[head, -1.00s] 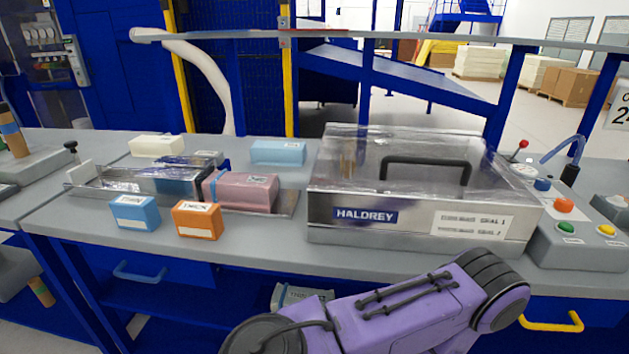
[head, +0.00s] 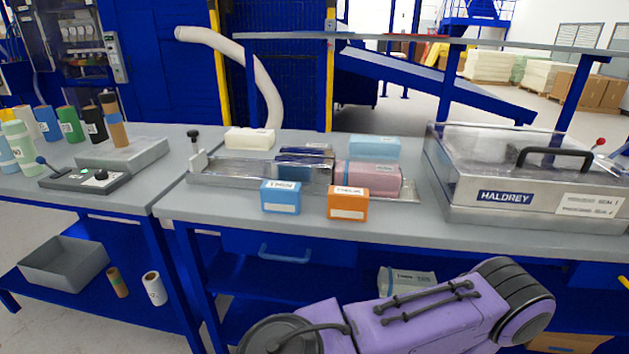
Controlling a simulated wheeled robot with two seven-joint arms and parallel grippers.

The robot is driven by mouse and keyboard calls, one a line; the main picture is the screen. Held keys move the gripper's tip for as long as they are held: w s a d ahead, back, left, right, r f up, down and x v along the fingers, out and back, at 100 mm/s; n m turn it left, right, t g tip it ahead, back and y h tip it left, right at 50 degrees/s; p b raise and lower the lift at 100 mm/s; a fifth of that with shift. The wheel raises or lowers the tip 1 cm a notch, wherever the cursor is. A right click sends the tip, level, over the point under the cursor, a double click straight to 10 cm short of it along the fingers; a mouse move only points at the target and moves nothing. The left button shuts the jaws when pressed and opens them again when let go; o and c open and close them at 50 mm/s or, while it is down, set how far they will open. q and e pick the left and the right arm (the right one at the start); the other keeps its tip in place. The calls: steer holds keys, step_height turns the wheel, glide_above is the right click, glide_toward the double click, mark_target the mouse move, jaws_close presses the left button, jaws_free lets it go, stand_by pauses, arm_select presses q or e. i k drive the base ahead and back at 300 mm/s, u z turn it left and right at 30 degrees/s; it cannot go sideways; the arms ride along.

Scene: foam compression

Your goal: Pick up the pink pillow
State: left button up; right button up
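The pink pillow (head: 372,177) is a soft-looking pink block on the workbench. It lies at the right end of a shallow metal tray (head: 408,197), with clear film around its left part. An orange box (head: 348,204) stands in front of it and partly hides its lower front. A light blue block (head: 374,147) lies behind it. A purple arm link of mine crosses the bottom of the head view, well in front of the bench. Neither of my grippers shows.
A metal sealing machine marked HALDREY (head: 505,197), with a clear lid, stands right of the pillow. A blue box (head: 281,197) stands left of the orange one. A cream block (head: 249,138) lies behind the tray. The bench front (head: 400,235) has a clear strip.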

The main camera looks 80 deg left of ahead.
mark_target(387, 179)
steer(key=k, duration=0.3)
steer(key=u, duration=0.9)
